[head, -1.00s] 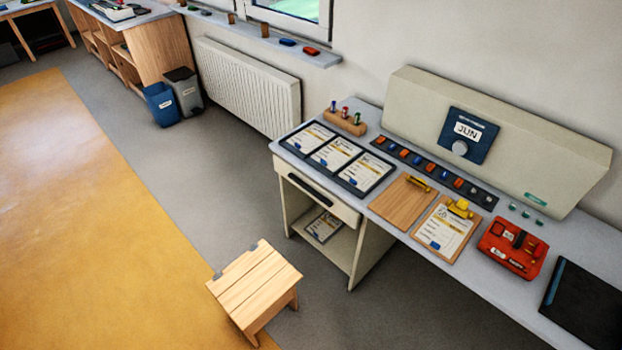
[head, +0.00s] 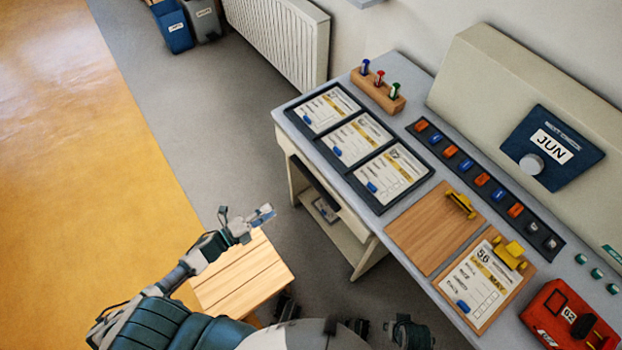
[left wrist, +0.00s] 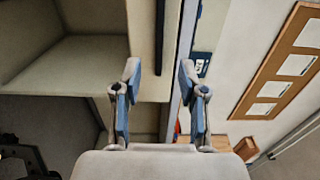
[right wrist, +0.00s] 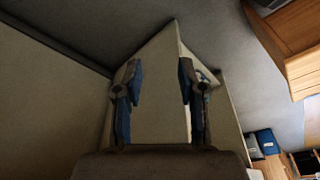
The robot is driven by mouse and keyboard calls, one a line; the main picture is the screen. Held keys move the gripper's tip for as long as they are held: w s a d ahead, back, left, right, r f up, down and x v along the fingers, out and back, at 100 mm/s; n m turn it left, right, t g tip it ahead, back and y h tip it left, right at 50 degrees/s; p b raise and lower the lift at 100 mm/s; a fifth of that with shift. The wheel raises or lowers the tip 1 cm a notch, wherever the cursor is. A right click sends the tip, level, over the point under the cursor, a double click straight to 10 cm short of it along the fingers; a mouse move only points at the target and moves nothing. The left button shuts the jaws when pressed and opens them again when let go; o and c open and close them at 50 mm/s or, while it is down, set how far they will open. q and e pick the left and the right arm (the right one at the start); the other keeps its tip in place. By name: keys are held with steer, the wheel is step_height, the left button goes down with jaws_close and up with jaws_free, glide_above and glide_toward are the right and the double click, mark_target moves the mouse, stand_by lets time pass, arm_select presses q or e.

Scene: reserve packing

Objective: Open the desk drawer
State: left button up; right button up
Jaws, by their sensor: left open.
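The desk drawer (head: 345,214) is a pale front under the left part of the grey desktop, with a long dark handle (head: 315,183). It looks shut. My left gripper (head: 246,214) is open and empty, above the stool and left of the drawer, apart from it. In the left wrist view, the dark handle (left wrist: 161,40) lies ahead between the spread fingers (left wrist: 160,75), with the open shelf to its left. My right gripper (right wrist: 159,75) is open and empty in the right wrist view, facing a pale panel.
A wooden stool (head: 240,282) stands on the floor below my left arm. An open shelf (head: 335,230) is under the drawer. The desktop holds a dark tray of cards (head: 377,207), a marker block (head: 378,92), clipboards (head: 480,285) and a red case (head: 570,320).

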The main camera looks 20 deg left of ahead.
arm_select(q)
steer(key=b+x, duration=0.1)
steer(key=x, duration=1.5)
steer(key=shift+w+d, duration=0.15)
steer(key=shift+w, duration=0.1)
arm_select(e)
steer(key=v, duration=0.4)
steer(key=shift+s+d+r, duration=0.1)
steer(key=shift+s+r, duration=0.05)
steer(key=shift+s, duration=0.05)
arm_select(q)
jaws_close()
arm_select(e)
steer(key=shift+w, duration=0.1)
